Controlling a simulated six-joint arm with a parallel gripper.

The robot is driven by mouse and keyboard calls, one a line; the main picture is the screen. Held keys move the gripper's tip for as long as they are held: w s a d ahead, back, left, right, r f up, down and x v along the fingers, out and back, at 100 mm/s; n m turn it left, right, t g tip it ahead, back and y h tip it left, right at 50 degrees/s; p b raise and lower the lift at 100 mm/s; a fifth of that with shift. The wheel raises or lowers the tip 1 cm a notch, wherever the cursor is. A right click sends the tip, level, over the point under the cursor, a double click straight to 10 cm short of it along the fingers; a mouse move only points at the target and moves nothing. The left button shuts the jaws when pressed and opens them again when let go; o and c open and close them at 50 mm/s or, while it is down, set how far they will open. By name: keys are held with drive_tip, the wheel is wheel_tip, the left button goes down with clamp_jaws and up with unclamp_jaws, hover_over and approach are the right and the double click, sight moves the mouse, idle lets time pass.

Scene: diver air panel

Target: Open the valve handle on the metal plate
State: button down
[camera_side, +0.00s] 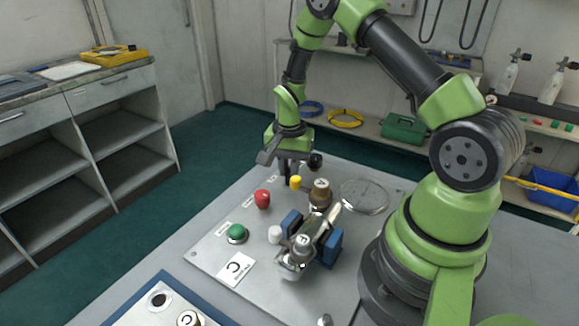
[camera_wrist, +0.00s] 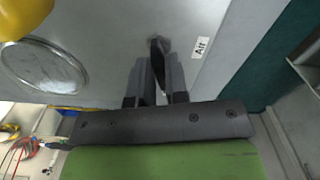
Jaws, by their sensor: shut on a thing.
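My gripper (camera_side: 286,170) is at the far end of the metal plate (camera_side: 335,290), pointing down. In the wrist view its two fingers (camera_wrist: 158,82) are closed around a dark, narrow valve handle (camera_wrist: 160,56). The handle stands up from the plate beside a white "Air" label (camera_wrist: 200,47). Its lower end shows past the fingertips; the part between the fingers is mostly hidden. In the side view the fingers hide most of the handle. A black ball-shaped part (camera_side: 315,160) shows just right of the gripper; I cannot tell what it belongs to.
A yellow knob (camera_side: 296,183) stands close to the fingers. A round disc (camera_side: 363,196) lies right. Space above is free.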

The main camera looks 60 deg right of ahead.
sight(288, 171)
drive_tip(key=n, duration=0.6)
drive_tip(key=shift+w+n, duration=0.1)
drive_tip(key=shift+n, duration=0.2)
drive_tip(key=n, duration=0.6)
idle(0.4)
drive_tip(key=c, duration=1.1)
unclamp_jaws()
wheel_tip(288, 171, up, 10)
